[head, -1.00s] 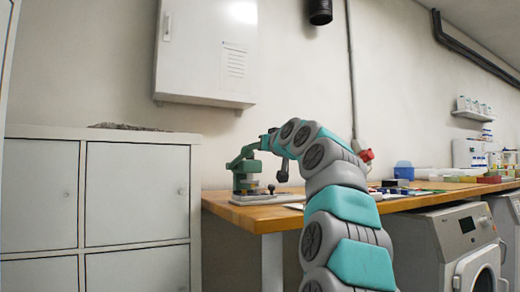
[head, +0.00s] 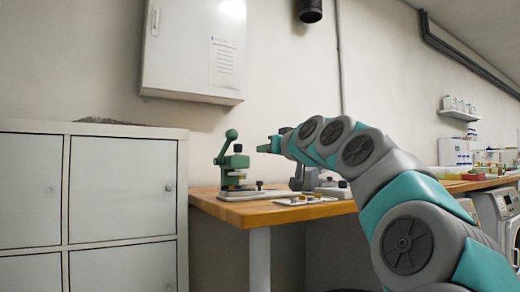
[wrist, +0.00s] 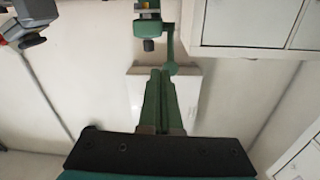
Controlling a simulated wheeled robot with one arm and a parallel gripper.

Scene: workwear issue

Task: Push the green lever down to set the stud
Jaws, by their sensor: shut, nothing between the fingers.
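The green press stands on a white base plate (head: 252,193) at the left end of the wooden bench in the head view. Its green lever (head: 229,139) is up and leans slightly right, with a round knob on top. The press (wrist: 147,25) and lever (wrist: 170,38) also show at the top of the wrist view. My gripper (head: 266,147) is to the right of the lever, at about knob height, with a visible gap between them. In the wrist view its green fingers (wrist: 158,98) are together with nothing between them.
A small tray (head: 305,199) with small parts lies right of the press on the bench (head: 275,212). A white wall cabinet (head: 195,50) hangs above, and a grey locker unit (head: 120,190) stands left. A red and grey object (wrist: 25,28) shows in the wrist view.

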